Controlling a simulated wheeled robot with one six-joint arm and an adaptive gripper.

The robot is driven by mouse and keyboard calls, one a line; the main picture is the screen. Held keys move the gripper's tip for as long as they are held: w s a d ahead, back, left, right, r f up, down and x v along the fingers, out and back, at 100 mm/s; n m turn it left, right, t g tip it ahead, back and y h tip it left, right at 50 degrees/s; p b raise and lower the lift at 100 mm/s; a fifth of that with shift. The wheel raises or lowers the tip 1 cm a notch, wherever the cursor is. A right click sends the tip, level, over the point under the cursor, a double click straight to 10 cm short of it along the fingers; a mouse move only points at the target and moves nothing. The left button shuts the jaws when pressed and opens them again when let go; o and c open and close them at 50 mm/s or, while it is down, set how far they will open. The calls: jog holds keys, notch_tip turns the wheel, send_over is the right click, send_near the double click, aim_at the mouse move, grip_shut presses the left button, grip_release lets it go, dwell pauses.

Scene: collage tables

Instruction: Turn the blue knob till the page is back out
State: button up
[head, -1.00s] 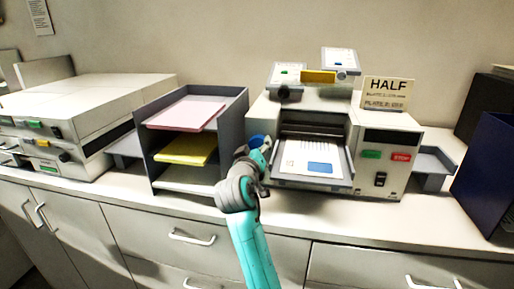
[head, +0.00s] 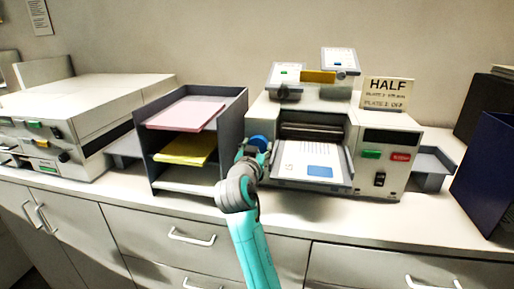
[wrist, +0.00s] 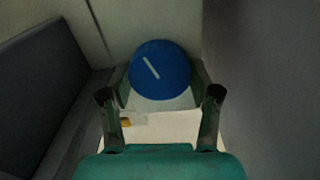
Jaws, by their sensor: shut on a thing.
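The blue knob (wrist: 160,72) is round with a white line, which slants from upper left to lower right in the wrist view. In the head view the knob (head: 258,142) is on the left side of the machine (head: 384,134). My gripper (wrist: 160,92) has a finger on either side of the knob and is shut on it. In the head view my gripper (head: 255,150) partly hides the knob. The page (head: 313,163), white with a blue block, lies on the machine's front tray (head: 300,184), below the dark roller opening (head: 314,130).
A grey shelf (head: 152,165) with pink sheets (head: 185,114) and yellow sheets (head: 188,149) stands close left of my gripper. Another machine (head: 95,105) is at the far left. A sign reading HALF (head: 387,92) stands on top. A dark blue box (head: 487,165) is at the right.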

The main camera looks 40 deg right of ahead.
jog(key=shift+f, duration=0.1)
dwell(0.3)
jog(key=o, duration=1.2)
jog(key=shift+c, duration=0.2)
